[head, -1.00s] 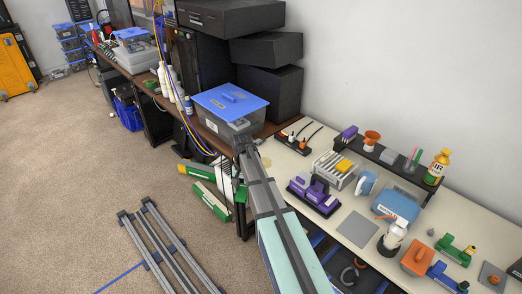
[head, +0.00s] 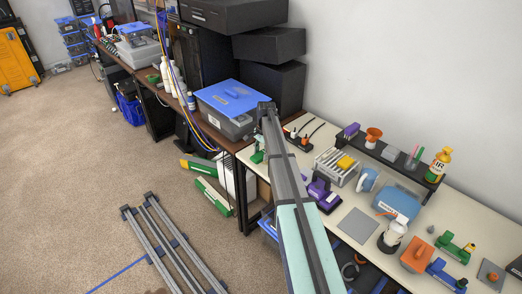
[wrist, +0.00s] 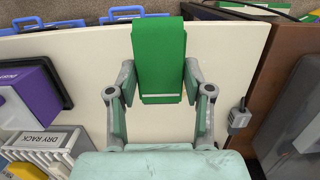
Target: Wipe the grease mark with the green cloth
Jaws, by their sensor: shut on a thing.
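My gripper (wrist: 160,82) is shut on the green cloth (wrist: 160,50), which shows as a folded green pad between the fingers in the wrist view. The cloth is over the pale bench top (wrist: 90,80), close to the bench edge. In the head view a bit of green (head: 257,157) shows left of my arm at the bench's left end. I cannot tell whether the cloth touches the surface. The grease mark is not visible now; my arm, gripper or cloth may cover it.
A grey bin with a blue lid (head: 228,100) stands on the brown desk to the left. A dry rack (head: 335,167) and a purple block (head: 322,194) sit right of my arm. A grey mat (head: 357,224) lies farther right. Blue-handled bins (wrist: 40,20) are beyond the bench edge.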

